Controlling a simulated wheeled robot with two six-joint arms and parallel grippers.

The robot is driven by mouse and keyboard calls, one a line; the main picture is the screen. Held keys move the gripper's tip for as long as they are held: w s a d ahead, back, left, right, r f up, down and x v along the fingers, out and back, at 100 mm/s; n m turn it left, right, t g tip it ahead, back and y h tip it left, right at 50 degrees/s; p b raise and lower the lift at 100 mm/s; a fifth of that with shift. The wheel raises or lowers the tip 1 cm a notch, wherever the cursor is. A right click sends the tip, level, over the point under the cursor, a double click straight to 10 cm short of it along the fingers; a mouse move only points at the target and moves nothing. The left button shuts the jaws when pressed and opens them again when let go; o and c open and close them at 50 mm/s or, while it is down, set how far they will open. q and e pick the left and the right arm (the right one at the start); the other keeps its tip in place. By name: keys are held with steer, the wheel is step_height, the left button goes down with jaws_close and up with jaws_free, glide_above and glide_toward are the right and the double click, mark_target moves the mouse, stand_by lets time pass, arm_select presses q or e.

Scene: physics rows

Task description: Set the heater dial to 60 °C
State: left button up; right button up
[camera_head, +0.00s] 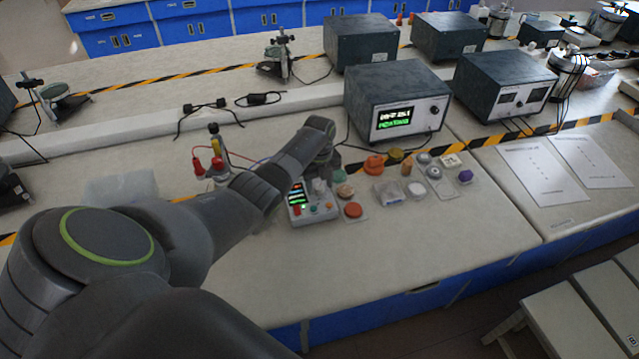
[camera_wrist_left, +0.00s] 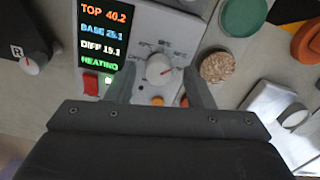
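The heater control box (camera_head: 312,217) stands on the bench, with a lit display and coloured buttons. In the left wrist view its display (camera_wrist_left: 101,40) reads TOP 40.2, BASE 25.1, DIFF 15.1, HEATING. My left gripper (camera_wrist_left: 159,80) is open, one finger on each side of the dial with gaps visible. In the head view my left arm covers part of the box. My right gripper is not in view.
A red rocker switch (camera_wrist_left: 91,83) sits below the display. Beside the box lie a green disc (camera_wrist_left: 243,16), a cork-like disc (camera_wrist_left: 215,67) and a red-orange knob (camera_head: 353,210). A power unit (camera_head: 397,100) stands behind. The bench front is clear.

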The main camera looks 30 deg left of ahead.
mark_target(319, 187)
arm_select(q)
step_height(319, 187, up, 17)
steer(key=b, duration=0.1)
steer(key=shift+r, duration=0.15)
stand_by(0.5)
stand_by(0.4)
